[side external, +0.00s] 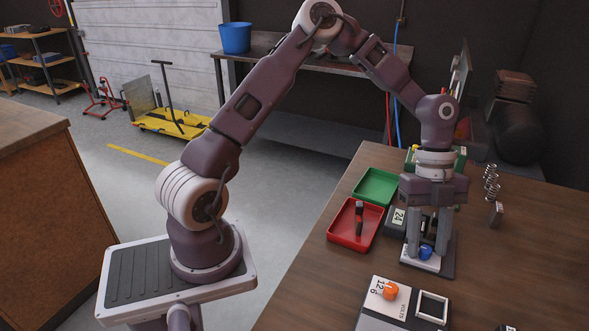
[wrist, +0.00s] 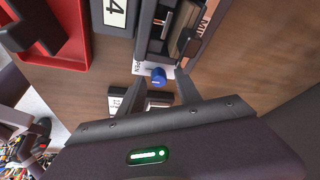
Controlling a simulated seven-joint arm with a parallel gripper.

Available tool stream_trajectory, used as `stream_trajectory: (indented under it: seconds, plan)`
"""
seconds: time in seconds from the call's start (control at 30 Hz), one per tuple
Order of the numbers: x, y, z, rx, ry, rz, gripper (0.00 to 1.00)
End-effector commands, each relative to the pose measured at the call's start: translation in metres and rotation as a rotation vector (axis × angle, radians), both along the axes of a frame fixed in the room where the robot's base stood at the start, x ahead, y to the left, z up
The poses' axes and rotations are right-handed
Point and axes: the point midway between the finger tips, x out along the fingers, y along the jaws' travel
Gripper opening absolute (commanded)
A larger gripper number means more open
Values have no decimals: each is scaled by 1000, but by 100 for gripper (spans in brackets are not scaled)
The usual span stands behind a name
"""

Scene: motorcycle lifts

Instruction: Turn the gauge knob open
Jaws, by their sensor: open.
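A small blue knob (side external: 425,252) sits at the front end of a pale-based device (side external: 412,262) on the wooden table. In the wrist view the blue knob (wrist: 158,76) lies between my finger ends, beside a white label with small, partly readable lettering. My gripper (side external: 428,246) points down over the device, its fingers apart on either side of the knob. In the wrist view my gripper (wrist: 158,82) is open; I cannot tell whether either finger touches the knob. My gripper hides part of the device in the side view.
An orange knob (side external: 390,291) is on a panel (side external: 410,315) nearer the camera. A red tray (side external: 346,234) holds a dark-handled item (side external: 359,218), and a green tray (side external: 376,185) sits behind it. Springs (side external: 491,182) stand to the right. The right tabletop is fairly clear.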

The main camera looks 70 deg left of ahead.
Motion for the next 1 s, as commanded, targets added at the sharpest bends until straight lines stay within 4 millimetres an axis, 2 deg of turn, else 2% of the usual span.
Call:
stream_trajectory:
  seconds: [0.1, 0.4, 0.43, 0.7, 1.0]
  plan:
    - [2, -2, 0, -1, -1, -236, 43]
    - [15, 23, 68, 1, -4, -220, 43]
    - [9, 22, 73, 37, 2, -196, 43]
    - [-44, 29, 110, 313, 8, 203, 43]
    - [-106, 45, 150, 428, -82, 747, 43]
